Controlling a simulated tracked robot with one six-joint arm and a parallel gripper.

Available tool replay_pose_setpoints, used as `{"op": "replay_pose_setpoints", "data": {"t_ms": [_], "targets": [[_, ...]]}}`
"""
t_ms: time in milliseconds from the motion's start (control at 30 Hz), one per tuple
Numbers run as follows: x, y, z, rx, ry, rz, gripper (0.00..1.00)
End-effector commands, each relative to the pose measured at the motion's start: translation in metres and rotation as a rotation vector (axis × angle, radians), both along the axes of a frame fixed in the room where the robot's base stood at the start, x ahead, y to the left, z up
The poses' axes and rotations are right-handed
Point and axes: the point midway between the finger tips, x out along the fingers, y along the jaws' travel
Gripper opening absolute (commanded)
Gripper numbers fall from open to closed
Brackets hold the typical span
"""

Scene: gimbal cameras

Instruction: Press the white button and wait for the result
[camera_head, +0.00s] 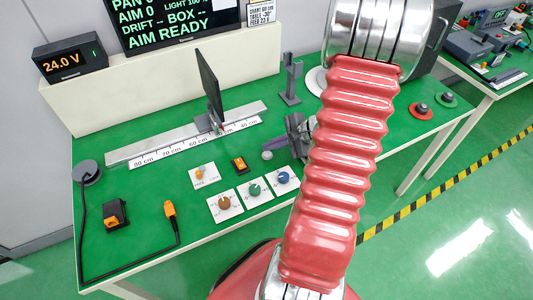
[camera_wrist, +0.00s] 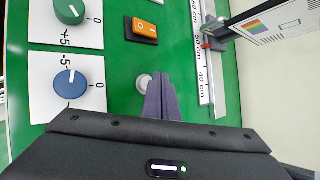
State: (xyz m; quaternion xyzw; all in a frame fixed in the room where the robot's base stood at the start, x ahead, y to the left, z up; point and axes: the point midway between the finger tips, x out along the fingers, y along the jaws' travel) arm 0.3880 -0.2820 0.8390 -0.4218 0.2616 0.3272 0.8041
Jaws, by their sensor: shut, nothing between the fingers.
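The white button (camera_wrist: 143,82) is a small round pale cap on the green table, just left of my fingertips in the wrist view. In the head view the button (camera_head: 267,155) looks greyish and lies to the left of my gripper (camera_head: 298,132), which is partly hidden by my red arm. In the wrist view my gripper (camera_wrist: 160,82) is shut and empty, its dark fingers pointing at the table beside the button. The fingers overlap the button's edge in the picture; I cannot tell whether they touch it. The display (camera_head: 170,22) reads "DRIFT - BOX -" and "AIM READY".
An orange switch (camera_head: 239,164) and blue (camera_head: 283,177), green (camera_head: 255,189) and orange-brown (camera_head: 225,202) knobs stand near the button. A ruler rail (camera_head: 185,135) carries a dark upright panel (camera_head: 209,85). A 24.0 V meter (camera_head: 70,62) stands at left.

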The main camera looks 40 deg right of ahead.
Motion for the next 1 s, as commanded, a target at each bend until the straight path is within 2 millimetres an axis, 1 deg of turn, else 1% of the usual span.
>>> {"op": "replay_pose_setpoints", "data": {"t_ms": [267, 567, 1000], "targets": [[-0.0001, -0.0001, -0.0004, 0.0, 0.0, 0.0, 0.0], [-0.0009, -0.0001, -0.0074, 0.001, 0.0, -0.001, 0.0], [-0.0009, -0.0002, -0.0083, 0.001, 0.0, -0.001, 0.0]]}}
